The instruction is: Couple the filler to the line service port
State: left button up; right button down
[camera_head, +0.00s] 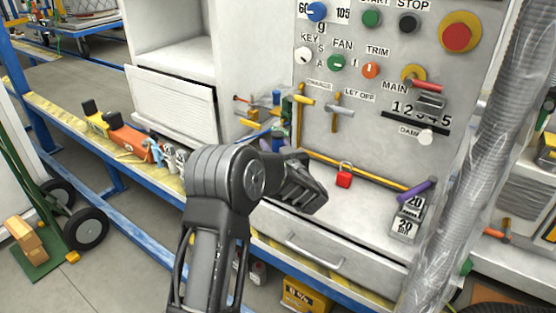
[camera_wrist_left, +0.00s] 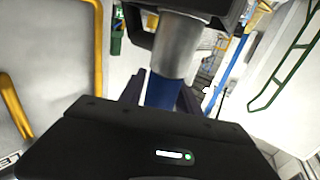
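My left gripper (camera_head: 303,188) is in front of the station's worktop in the head view, above the drawer. In the left wrist view a silver cylinder with a blue lower part (camera_wrist_left: 176,55), probably the filler, stands between the dark fingers, which flank the blue part closely on both sides. In the head view my arm hides most of this area. A yellow T-shaped fitting (camera_head: 299,100) and a grey one (camera_head: 341,107) stick out of the panel under the labels. I cannot tell which is the line service port. My right gripper is not in view.
A ribbed duct (camera_head: 480,160) runs down the right side. An open white flap (camera_head: 172,103) and a blue-edged bench (camera_head: 95,160) are at left. A yellow pipe crosses behind my gripper.

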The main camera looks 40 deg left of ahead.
pick_arm(q)
grip_shut()
jog(key=shift+r, duration=0.1)
dwell(0.5)
notch_tip(320, 180, up, 10)
jog(key=p, duration=0.1)
dwell(0.4)
dwell(0.5)
